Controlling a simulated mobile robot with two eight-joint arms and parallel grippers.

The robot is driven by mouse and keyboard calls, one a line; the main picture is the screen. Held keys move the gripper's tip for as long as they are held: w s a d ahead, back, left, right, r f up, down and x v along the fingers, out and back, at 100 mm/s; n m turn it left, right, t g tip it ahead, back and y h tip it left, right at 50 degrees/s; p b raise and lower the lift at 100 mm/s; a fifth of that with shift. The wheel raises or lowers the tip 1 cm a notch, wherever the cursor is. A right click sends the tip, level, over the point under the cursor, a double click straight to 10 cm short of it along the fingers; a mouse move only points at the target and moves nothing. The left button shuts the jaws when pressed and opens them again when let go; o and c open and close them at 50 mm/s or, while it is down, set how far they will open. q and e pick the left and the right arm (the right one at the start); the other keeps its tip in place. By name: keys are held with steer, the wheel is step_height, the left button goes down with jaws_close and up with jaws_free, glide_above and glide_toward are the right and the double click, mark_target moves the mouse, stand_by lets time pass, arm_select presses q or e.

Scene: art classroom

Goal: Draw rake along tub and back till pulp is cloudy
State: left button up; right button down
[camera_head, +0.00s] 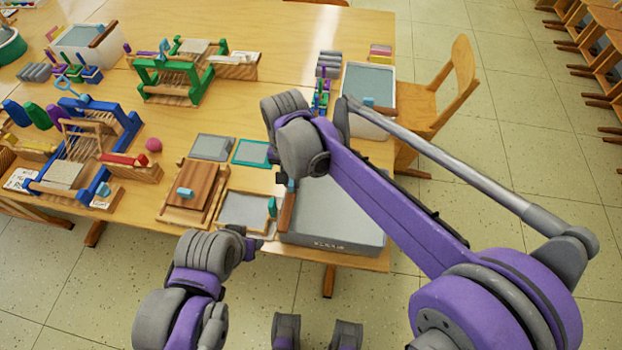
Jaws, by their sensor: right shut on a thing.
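The grey tub (345,243) stands at the table's near right corner, with flat grey pulp (335,208) inside. The rake (287,213) shows as a brown wooden bar at the tub's left end. My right gripper (291,184), mostly hidden under its own wrist, is shut on the rake. Any rake teeth are hidden, and I cannot tell how deep they reach. My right arm covers part of the pulp and the tub's far side. My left gripper (252,243) is low at the table's front edge, left of the tub; its fingers are not clear.
A framed grey screen (243,211) with a teal grip lies just left of the tub. A wooden board (193,190) lies farther left. Another tub (369,78) stands behind my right arm, near a wooden chair (437,95). Blue and green presses fill the left side.

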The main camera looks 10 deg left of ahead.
steer(key=shift+a, duration=0.25)
steer(key=c, duration=0.8)
jaws_free()
steer(key=shift+a, duration=0.15)
steer(key=shift+c, duration=0.2)
step_height(320, 180, up, 11)
steer(key=p, duration=0.1)
